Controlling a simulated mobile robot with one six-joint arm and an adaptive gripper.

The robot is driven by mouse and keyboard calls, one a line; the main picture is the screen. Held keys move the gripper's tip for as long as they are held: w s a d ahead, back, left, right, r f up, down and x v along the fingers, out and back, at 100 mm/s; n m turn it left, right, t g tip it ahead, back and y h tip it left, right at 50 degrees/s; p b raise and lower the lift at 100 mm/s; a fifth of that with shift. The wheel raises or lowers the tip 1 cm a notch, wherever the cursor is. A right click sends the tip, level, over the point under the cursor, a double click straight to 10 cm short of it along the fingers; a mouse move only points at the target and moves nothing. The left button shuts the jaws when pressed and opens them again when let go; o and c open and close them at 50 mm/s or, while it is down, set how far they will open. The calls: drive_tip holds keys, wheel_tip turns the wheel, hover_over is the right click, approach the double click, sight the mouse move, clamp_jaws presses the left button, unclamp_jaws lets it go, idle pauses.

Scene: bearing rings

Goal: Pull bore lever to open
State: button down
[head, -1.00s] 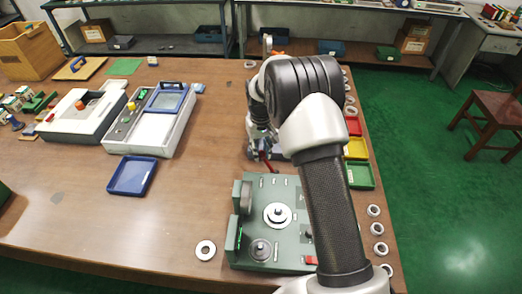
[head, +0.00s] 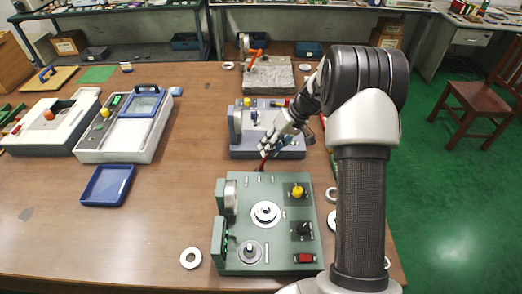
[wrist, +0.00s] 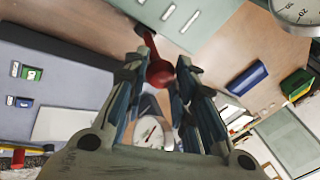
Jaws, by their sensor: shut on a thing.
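The green bench fixture (head: 228,262) stands at the front of the table, with a round hub, knobs and a red button on top. A red lever (head: 263,164) rises from its back edge. My gripper (head: 267,147) reaches from the right to the lever's top, beyond the fixture. In the wrist view the lever's red ball knob (wrist: 159,73) sits between the fingertips of my gripper (wrist: 161,78), which are shut on it. The exact finger contact is hard to see.
A blue-grey fixture (head: 240,153) stands right behind the gripper, close to it. A grey block with an orange handle (head: 257,57) is farther back. A blue tray (head: 107,185) and white-grey devices (head: 150,138) lie left. A loose ring (head: 190,258) lies front left.

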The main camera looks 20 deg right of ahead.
drive_tip(key=d, duration=0.1)
drive_tip(key=s+d+f, duration=0.1)
drive_tip(key=d, duration=0.1)
drive_tip(key=shift+f+b, duration=0.15)
drive_tip(key=shift+b, duration=0.2)
drive_tip(key=shift+f, duration=0.1)
drive_tip(key=c, duration=1.3)
unclamp_jaws()
drive_tip(key=shift+d, duration=0.15)
drive_tip(key=v, duration=1.2)
